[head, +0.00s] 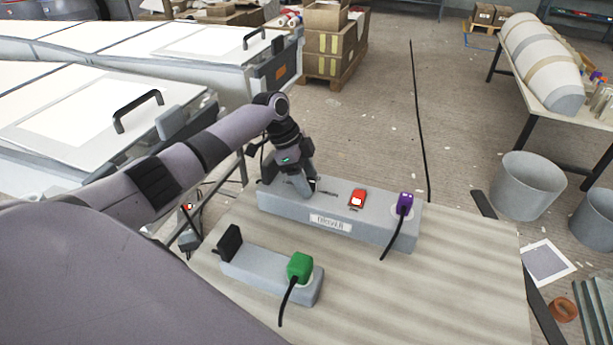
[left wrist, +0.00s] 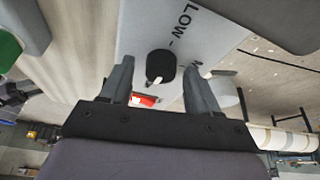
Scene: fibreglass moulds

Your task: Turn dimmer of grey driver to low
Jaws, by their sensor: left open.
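The grey driver (head: 340,217) is a long grey box on the table, with a white label on its front. It carries a red switch (head: 357,198) and a purple plug (head: 404,204) with a black cable. My left gripper (head: 305,188) is over its left part, pointing down, and hides the dimmer in the head view. In the left wrist view the dimmer is a black knob (left wrist: 160,66) with a white mark, beside the printed word "LOW". The open fingers of my left gripper (left wrist: 160,84) are on either side of the knob; contact is not visible. My right gripper is out of view.
A smaller grey box (head: 262,277) with a green plug (head: 299,267) and a black piece (head: 230,242) stands in front of the driver. The table's right part (head: 465,270) is bare. White moulds (head: 90,110) stand behind my left arm. Grey buckets (head: 528,187) stand right.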

